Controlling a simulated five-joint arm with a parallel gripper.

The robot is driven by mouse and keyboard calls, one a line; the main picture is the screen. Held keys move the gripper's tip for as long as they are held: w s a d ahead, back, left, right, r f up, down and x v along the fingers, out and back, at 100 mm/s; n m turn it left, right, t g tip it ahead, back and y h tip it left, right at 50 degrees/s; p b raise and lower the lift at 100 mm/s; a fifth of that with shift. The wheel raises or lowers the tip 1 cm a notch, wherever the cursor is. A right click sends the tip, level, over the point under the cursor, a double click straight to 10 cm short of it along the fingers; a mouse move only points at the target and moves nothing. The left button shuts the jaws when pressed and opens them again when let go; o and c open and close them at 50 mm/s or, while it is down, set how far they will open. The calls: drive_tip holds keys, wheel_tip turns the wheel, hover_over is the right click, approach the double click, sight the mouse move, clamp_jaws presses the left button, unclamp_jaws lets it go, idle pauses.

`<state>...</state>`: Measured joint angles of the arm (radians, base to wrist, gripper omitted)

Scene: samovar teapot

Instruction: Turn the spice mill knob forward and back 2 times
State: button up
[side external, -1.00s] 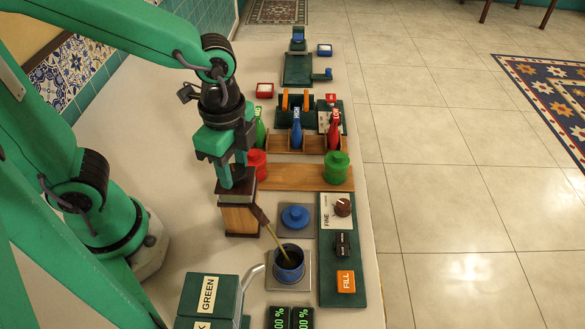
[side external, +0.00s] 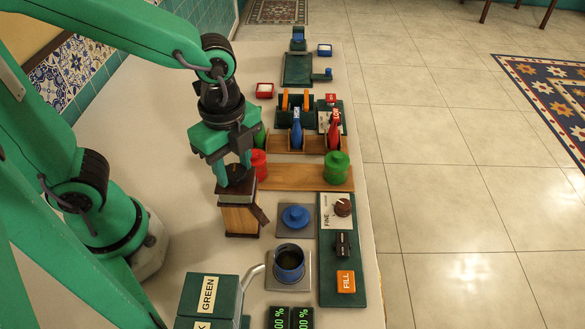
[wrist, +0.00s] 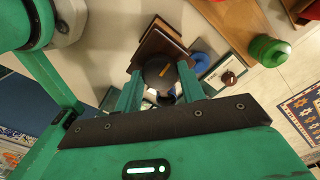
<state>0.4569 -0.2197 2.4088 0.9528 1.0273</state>
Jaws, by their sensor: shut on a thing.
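The wooden spice mill (side external: 239,218) with a dark top stands upright on the counter beside my base, and a dark chute (side external: 259,213) slopes off its right side. My gripper (side external: 236,178) points down over the mill, shut on the round dark knob on its top. In the wrist view the knob (wrist: 160,74) sits between the two green fingers and carries a yellow mark pointing up and to the right. The mill's dark top (wrist: 150,48) shows beyond it. In the side view the fingers partly hide the knob.
A panel labelled FINE (side external: 326,216) holds a brown knob (side external: 342,206). Green and red jars flank a wooden board behind.

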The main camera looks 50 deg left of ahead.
sight(234, 171)
drive_tip(key=o, duration=1)
drive_tip(key=shift+c, duration=0.2)
drive_tip(key=shift+r, duration=0.1)
drive_tip(key=shift+r, duration=3.85)
